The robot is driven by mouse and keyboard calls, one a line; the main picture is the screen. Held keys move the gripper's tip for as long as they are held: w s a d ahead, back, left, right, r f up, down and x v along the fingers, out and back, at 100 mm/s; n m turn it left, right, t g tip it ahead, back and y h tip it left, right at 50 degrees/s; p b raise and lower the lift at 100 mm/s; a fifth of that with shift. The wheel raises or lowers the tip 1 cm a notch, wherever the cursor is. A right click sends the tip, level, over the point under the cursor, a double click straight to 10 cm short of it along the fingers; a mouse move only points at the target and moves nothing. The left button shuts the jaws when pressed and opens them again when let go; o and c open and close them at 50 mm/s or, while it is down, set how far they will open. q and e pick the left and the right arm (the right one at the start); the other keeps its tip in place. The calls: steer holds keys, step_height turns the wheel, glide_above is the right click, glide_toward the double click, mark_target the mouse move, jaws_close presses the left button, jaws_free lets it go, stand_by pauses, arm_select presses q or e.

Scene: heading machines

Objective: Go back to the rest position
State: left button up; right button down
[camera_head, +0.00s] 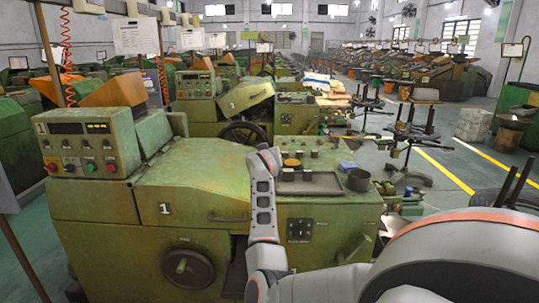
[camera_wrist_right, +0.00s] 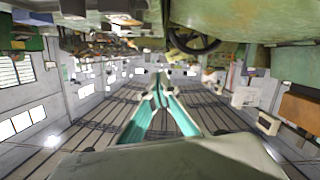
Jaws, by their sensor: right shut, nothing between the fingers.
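In the head view my right arm comes in from the lower right. Its grey-white link bends up in front of a green heading machine marked 1 (camera_head: 155,195), and its upper end covers part of the machine's right side. The right gripper cannot be made out in the head view. In the right wrist view, which is upside down, my right gripper (camera_wrist_right: 161,88) shows in the middle with its fingers drawn together and nothing between them. My left arm and gripper are not in view.
The machine's control box (camera_head: 88,143) stands at the left. Its flat top tray (camera_head: 312,183) and a dark cup (camera_head: 359,180) lie just right of my arm. More machines stand behind. The aisle with yellow lines (camera_head: 445,170) is open on the right.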

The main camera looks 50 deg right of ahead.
steer(key=shift+s+a, duration=0.25)
steer(key=shift+s, duration=0.05)
steer(key=s+a+f+n+t+y, duration=0.25)
steer(key=s+a+f+n, duration=0.25)
steer(key=a+f, duration=0.8)
steer(key=s+a+f+n+t+y, duration=0.1)
steer(key=s+a+f+n+y, duration=0.3)
steer(key=a+f, duration=0.8)
steer(key=s+a+f+y, duration=0.2)
steer(key=s+a+f, duration=0.4)
steer(key=s+a, duration=0.2)
steer(key=s+a+f+n+g+y, duration=0.1)
steer(key=s+a+f+y, duration=0.2)
steer(key=s+a+f, duration=0.2)
steer(key=s+a+f+n+g+y, duration=0.1)
steer(key=s+a+f+y, duration=0.1)
steer(key=s+a+f, duration=0.4)
steer(key=s+a, duration=0.4)
steer(key=s, duration=0.4)
steer(key=shift+a+f, duration=0.3)
steer(key=shift+a, duration=0.1)
steer(key=shift+g+y, duration=0.25)
